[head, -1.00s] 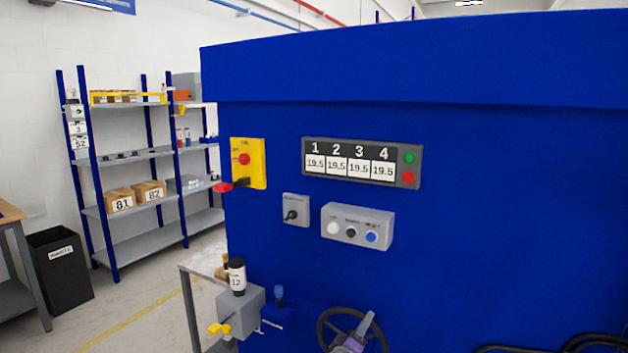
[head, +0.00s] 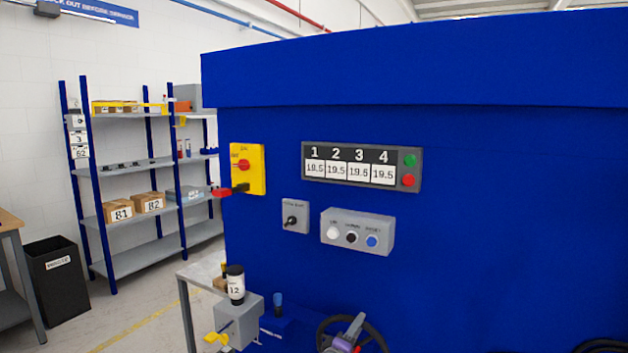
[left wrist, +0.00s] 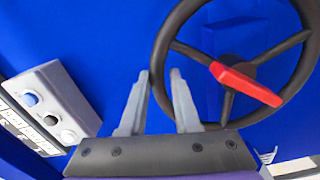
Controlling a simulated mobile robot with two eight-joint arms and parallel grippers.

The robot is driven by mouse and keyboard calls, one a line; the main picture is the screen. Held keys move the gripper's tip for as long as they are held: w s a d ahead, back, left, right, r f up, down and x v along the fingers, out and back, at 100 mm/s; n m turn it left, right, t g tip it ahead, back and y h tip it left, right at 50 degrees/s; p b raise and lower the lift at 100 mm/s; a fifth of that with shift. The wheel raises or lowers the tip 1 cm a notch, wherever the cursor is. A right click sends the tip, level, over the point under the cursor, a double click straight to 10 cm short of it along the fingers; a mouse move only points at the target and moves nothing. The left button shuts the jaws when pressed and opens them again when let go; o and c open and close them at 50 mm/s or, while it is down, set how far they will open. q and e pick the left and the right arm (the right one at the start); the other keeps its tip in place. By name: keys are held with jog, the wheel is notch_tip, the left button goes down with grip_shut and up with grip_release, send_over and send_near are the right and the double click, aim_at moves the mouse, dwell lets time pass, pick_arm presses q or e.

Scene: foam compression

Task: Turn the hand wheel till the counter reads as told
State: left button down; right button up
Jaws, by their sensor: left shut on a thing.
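The hand wheel (head: 326,325) is dark, with a round rim and spokes, low on the blue machine front and cut off by the bottom of the head view. In the left wrist view the wheel (left wrist: 300,75) carries a red bar (left wrist: 245,83) across a spoke. My left gripper (head: 355,321) is at the wheel; in the wrist view its fingers (left wrist: 162,73) stand either side of the rim, shut on it. My right gripper is out of view.
A grey button box (head: 357,229) and a grey rotary switch (head: 295,216) sit above the wheel. A yellow switch plate (head: 248,169) is further left. A grey unit (head: 238,320) with a yellow handle stands left of the wheel. Shelves (head: 150,165) stand behind.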

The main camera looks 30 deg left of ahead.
pick_arm(q)
jog(key=shift+r, duration=0.25)
jog(key=shift+w+a+f+n+b, duration=0.1)
jog(key=shift+a+n+b, duration=0.6)
jog(key=shift+n+b, duration=0.3)
jog(key=shift+a+n+b, duration=0.35)
jog(key=shift+a+n, duration=0.05)
jog(key=shift+n, duration=0.1)
jog(key=shift+r, duration=0.2)
jog(key=shift+a, duration=0.1)
